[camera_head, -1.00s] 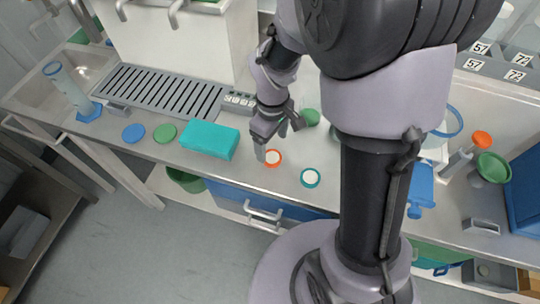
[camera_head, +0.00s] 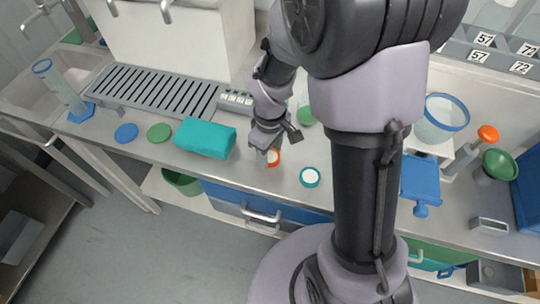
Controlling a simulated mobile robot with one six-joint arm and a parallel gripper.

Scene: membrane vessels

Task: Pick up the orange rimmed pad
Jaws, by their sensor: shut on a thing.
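The orange rimmed pad (camera_head: 274,158) is a small white disc with an orange rim at the front part of the steel bench. My gripper (camera_head: 267,156) reaches down over its left side and is shut on it. The fingers hide part of the pad. I cannot tell whether the pad is clear of the bench. A similar pad with a teal rim (camera_head: 310,177) lies on the bench to the right, apart from my gripper.
A teal box (camera_head: 205,139) stands just left of my gripper. Green (camera_head: 159,132) and blue (camera_head: 126,133) discs lie farther left. A green object (camera_head: 306,115) stands behind my gripper. A blue-rimmed vessel (camera_head: 440,120) and a blue item (camera_head: 421,178) are at right.

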